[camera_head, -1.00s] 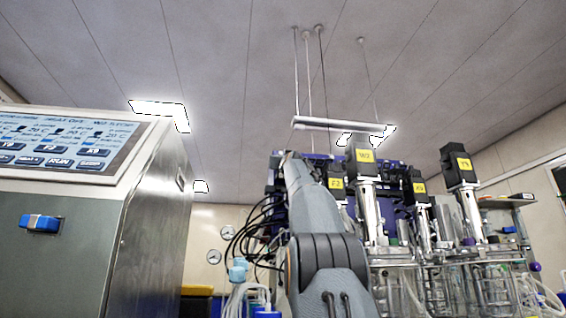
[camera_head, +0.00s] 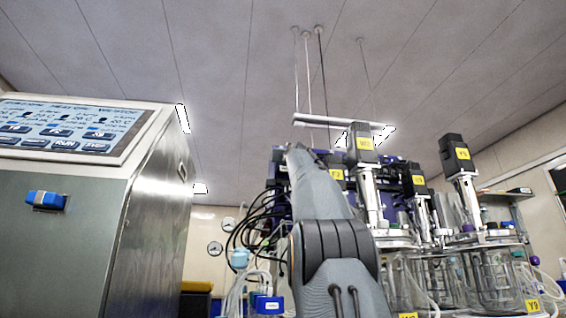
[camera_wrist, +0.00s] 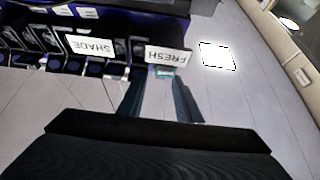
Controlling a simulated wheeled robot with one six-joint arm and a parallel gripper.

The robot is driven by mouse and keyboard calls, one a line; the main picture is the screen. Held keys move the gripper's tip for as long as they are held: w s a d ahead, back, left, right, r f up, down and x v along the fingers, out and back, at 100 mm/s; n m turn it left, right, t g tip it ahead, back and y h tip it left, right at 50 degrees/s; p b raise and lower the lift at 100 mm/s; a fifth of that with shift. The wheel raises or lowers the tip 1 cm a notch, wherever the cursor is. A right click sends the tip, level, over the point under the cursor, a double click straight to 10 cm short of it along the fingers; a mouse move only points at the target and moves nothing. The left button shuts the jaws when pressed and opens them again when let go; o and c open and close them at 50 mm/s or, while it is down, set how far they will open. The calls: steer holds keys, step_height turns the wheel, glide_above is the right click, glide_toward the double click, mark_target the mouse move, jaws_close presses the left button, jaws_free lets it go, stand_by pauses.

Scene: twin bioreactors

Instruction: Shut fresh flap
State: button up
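The white FRESH label (camera_wrist: 168,55) shows upside down in the wrist view, on a dark panel in a row at the top. A small teal piece (camera_wrist: 165,72) sits just under it. My gripper (camera_wrist: 157,77) is open, its two dark fingers apart, with tips just short of the label. Pale ceiling shows between the fingers and I see nothing held. Whether the fingers touch the panel I cannot tell. The white SHADE label (camera_wrist: 89,46) is on a neighbouring panel to the left. In the head view my arm hides the gripper, and the fresh flap cannot be made out.
A steel cabinet with a screen (camera_head: 65,128) and blue handle (camera_head: 46,201) stands close at left. Glass bioreactors (camera_head: 495,280) with metal columns stand at right, beside my arm. Black cables (camera_head: 262,222) loop left of my arm. A lamp bar (camera_head: 343,124) hangs above.

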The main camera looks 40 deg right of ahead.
steer(key=b+v, duration=0.4)
steer(key=shift+s+a+f, duration=0.1)
steer(key=shift+s+f, duration=0.05)
steer(key=shift+s, duration=0.05)
steer(key=shift+s, duration=0.1)
stand_by(0.5)
